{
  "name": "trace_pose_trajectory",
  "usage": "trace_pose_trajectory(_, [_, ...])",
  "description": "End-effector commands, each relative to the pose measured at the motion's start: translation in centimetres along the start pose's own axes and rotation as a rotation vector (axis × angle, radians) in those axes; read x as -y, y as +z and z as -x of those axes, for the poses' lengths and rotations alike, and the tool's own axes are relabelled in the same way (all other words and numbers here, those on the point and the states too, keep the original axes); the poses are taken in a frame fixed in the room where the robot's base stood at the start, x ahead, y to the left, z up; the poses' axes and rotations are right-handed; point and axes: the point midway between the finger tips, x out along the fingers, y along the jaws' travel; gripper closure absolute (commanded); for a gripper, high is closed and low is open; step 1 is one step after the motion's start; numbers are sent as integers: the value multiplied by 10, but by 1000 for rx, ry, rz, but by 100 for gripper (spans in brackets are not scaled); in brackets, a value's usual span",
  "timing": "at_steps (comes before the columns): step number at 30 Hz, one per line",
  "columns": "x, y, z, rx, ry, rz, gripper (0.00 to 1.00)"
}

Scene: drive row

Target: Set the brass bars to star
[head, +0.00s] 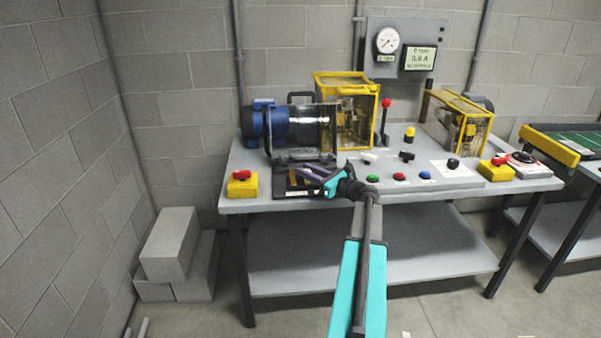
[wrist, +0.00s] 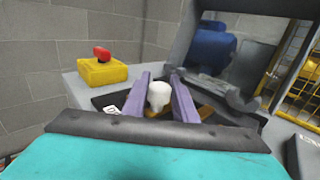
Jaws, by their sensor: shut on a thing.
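My gripper (head: 312,176) reaches over the front left of the bench, at a low dark box (head: 282,183) in front of the blue motor (head: 265,125). In the wrist view its two purple fingers (wrist: 161,84) stand on either side of a white rounded knob (wrist: 159,97) and are shut on it. A brass-coloured strip (wrist: 205,112) shows low beside the right finger, inside the dark box. The fingers and wrist hide most of the box, so I cannot tell how the brass bars lie.
A yellow box with a red knob (head: 242,184) stands left of the dark box. A yellow-framed guard (head: 347,105), a red-topped lever (head: 386,122) and coloured buttons (head: 399,177) are to the right. A gauge and display panel (head: 404,48) hang behind.

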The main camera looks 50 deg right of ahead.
Motion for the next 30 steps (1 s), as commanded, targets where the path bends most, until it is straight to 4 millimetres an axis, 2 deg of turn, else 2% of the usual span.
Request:
trace_pose_trajectory(6, [24, 1, 22, -1, -2, -1, 100])
trace_pose_trajectory(17, [29, -1, 29, -2, -6, 0, 100])
trace_pose_trajectory(18, [30, -1, 30, -2, -7, 1, 73])
trace_pose_trajectory(21, [30, -1, 30, -2, -7, 1, 56])
trace_pose_trajectory(30, [28, 0, 28, -1, -4, 0, 56])
